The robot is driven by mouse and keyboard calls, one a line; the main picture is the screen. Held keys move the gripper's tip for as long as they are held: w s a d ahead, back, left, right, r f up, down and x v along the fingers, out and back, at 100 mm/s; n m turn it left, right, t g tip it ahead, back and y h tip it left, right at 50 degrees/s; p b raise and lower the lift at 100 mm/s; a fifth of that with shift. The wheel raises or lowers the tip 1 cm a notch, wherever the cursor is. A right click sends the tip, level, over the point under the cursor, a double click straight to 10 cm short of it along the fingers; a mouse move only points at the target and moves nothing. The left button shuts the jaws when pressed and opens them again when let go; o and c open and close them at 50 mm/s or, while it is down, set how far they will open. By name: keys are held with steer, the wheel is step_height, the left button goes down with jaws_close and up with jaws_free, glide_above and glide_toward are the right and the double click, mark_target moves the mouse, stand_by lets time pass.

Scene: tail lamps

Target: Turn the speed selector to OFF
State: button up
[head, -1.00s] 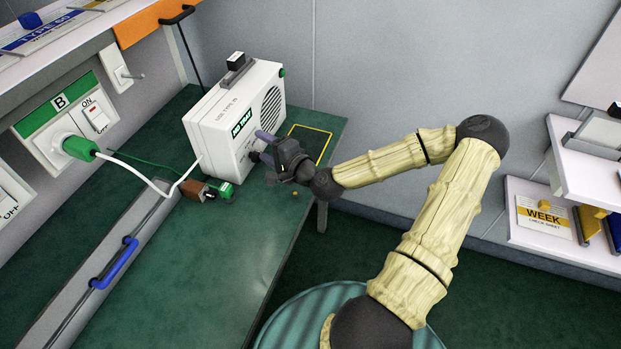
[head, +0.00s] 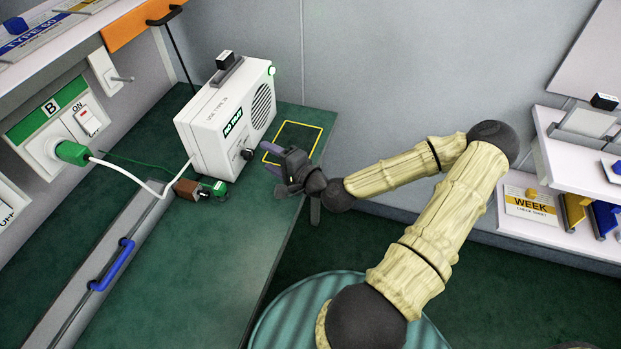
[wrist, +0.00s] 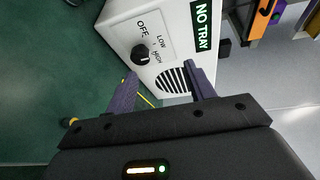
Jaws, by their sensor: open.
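The white box-shaped unit (head: 205,130) stands on the green bench and carries a "NO TRAY" label. Its black round speed selector (head: 246,154) is on the front face; it also shows in the wrist view (wrist: 138,54) beside the printed words OFF, LOW and HIGH. The selector's pointer is too small to read surely. My gripper (head: 271,157) is open and empty, just right of the selector and apart from it. In the wrist view the two purple-grey fingers of my gripper (wrist: 163,82) are spread, with the grille between them and the selector outside them.
A yellow-outlined square (head: 312,127) lies on the bench right of the unit. A white cable runs from a green plug (head: 72,152) at the wall socket to the unit. A brown and green connector (head: 200,190) lies in front. The bench front (head: 215,265) is clear.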

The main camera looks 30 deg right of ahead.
steer(key=f+p+v, duration=0.1)
steer(key=p+v, duration=1)
steer(key=v, duration=0.1)
steer(key=shift+s+p, duration=0.35)
steer(key=shift+s, duration=0.05)
stand_by(1.3)
